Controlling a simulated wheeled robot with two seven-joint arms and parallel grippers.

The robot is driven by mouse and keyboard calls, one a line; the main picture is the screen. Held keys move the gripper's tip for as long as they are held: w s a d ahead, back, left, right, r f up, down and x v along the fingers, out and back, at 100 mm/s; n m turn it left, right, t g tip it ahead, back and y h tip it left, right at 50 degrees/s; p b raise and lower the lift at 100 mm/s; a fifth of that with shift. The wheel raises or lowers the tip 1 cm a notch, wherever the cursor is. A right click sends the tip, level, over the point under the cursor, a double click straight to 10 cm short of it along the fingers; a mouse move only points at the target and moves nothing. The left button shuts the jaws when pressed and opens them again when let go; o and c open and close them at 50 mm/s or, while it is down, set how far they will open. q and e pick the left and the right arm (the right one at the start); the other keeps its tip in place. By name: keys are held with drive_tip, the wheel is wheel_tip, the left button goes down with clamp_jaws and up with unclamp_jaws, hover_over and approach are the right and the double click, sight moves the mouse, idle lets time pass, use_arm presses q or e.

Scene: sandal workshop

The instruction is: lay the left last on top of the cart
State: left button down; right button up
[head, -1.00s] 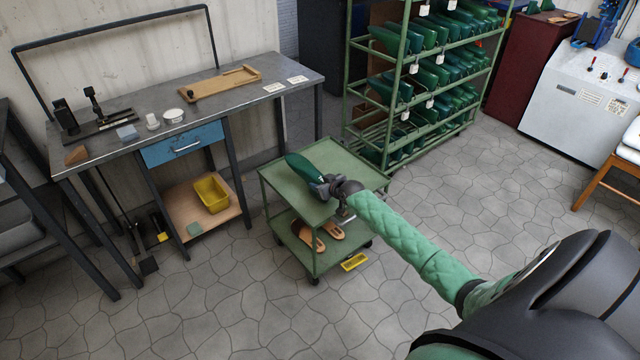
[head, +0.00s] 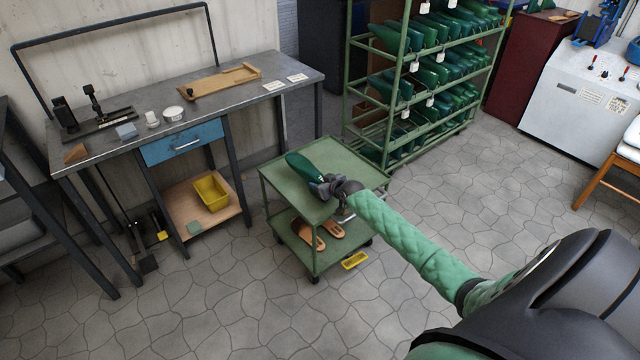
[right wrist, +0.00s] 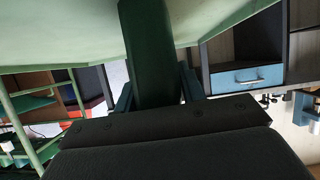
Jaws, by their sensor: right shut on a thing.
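The dark green last (head: 302,164) is at the top of the green cart (head: 345,163), over its left half in the head view. My right gripper (head: 322,187) is shut on the near end of the last. In the right wrist view the last (right wrist: 150,55) runs up between the fingers (right wrist: 156,95), close against the pale green cart top (right wrist: 60,32). I cannot tell whether the last touches the top or hangs just above it. The gripper hides the last's near end. My left gripper is not in view.
Sandals (head: 309,237) lie on the cart's lower shelf, and a yellow item (head: 354,261) is on the floor beside it. A green rack (head: 347,101) full of lasts stands behind right. A workbench (head: 232,105) stands behind left. The right part of the cart top is bare.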

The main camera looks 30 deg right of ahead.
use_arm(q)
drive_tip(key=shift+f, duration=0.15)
use_arm(e)
drive_tip(key=shift+f, duration=0.1)
drive_tip(key=o, duration=1.1)
drive_tip(key=shift+c, duration=0.2)
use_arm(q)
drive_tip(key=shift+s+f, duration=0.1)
use_arm(e)
drive_tip(key=shift+f, duration=0.15)
drive_tip(key=v, duration=0.7)
drive_tip(key=shift+s+r, duration=0.3)
drive_tip(key=shift+s, duration=0.05)
drive_tip(key=shift+f, duration=0.1)
